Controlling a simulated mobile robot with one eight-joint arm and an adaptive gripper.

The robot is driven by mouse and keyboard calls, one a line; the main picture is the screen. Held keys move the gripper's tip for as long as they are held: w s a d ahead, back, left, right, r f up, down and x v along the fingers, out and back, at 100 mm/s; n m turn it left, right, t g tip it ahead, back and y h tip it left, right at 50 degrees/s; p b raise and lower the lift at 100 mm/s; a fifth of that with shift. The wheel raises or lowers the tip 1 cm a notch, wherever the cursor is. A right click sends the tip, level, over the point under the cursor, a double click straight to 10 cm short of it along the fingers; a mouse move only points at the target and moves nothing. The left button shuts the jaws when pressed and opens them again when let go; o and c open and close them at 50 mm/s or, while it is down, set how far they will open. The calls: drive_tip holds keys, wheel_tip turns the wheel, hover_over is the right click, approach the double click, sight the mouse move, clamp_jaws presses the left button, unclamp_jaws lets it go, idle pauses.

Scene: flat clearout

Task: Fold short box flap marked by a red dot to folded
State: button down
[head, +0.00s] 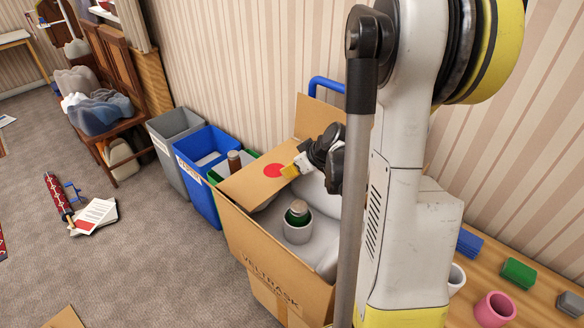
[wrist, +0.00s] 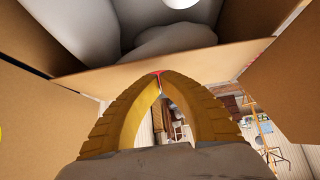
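The cardboard box (head: 262,245) stands open on the floor side of the wooden table in the head view. Its short flap (head: 243,184) bears a red dot (head: 274,171) and slants inward over part of the opening. My gripper (head: 290,171) is at the flap, just right of the dot. In the wrist view, the yellow fingertips of my gripper (wrist: 160,76) meet, with a sliver of the red dot right behind them. The flap (wrist: 110,78) shows there as a narrow brown strip; I cannot tell whether the tips touch it. Nothing shows gripped between the fingers.
A grey-white cup (head: 297,230) with a green bottle and pale bulky items are in the box. A grey bin (head: 178,150) and blue bin (head: 200,185) stand behind it. A wooden table (head: 490,270) with cups and blocks is at right.

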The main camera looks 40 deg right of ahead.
sight(289, 180)
drive_tip(key=shift+f, duration=0.65)
drive_tip(key=f+b, duration=0.2)
drive_tip(key=shift+s+f+b, duration=0.2)
drive_tip(key=shift+f+b, duration=0.05)
drive_tip(key=shift+b, duration=0.05)
drive_tip(key=shift+r, duration=0.1)
drive_tip(key=shift+s+r, duration=0.1)
